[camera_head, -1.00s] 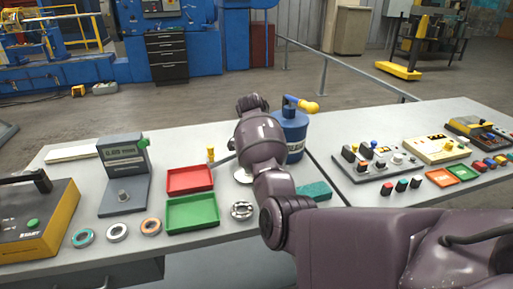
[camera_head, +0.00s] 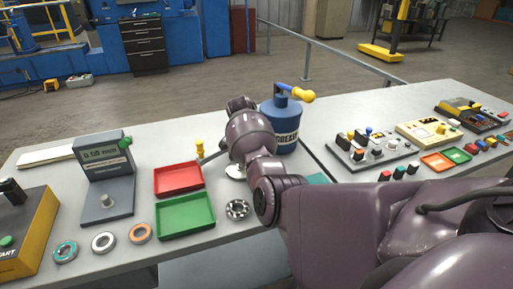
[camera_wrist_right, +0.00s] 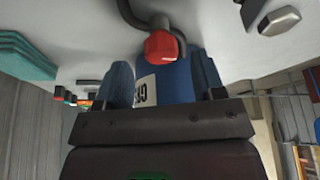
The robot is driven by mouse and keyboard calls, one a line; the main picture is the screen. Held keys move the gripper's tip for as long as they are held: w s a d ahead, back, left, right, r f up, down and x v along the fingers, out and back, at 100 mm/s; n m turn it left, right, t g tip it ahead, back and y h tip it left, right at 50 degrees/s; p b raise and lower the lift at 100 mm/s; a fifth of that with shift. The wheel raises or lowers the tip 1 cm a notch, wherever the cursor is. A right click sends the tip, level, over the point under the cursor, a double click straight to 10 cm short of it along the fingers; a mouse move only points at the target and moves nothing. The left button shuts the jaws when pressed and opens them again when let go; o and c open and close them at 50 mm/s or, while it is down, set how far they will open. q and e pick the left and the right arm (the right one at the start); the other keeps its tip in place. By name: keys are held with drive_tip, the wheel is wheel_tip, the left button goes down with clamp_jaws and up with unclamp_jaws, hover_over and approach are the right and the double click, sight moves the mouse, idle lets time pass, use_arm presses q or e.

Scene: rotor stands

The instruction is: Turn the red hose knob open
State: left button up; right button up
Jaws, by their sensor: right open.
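The red hose knob (camera_wrist_right: 161,45) shows at the top middle of the right wrist view, on a dark curved hose (camera_wrist_right: 135,15). My right gripper (camera_wrist_right: 163,70) is open, with one finger on each side of the picture's middle. The knob appears just past the fingertips, roughly between them; I cannot tell whether they touch it. The blue grease can (camera_wrist_right: 165,85) with its white label shows between the fingers. In the head view the can (camera_head: 285,125) stands behind my right arm, which hides the knob and gripper. My left gripper is not in view.
A red tray (camera_head: 178,178) and a green tray (camera_head: 185,214) lie left of my arm, with a bearing (camera_head: 237,209) beside them. A gauge stand (camera_head: 107,180) is further left. Button panels (camera_head: 370,152) stand on the right table. A teal block (camera_wrist_right: 22,58) shows in the wrist view.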

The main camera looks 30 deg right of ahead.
drive_tip(key=shift+x, duration=1.3)
drive_tip(key=c, duration=0.9)
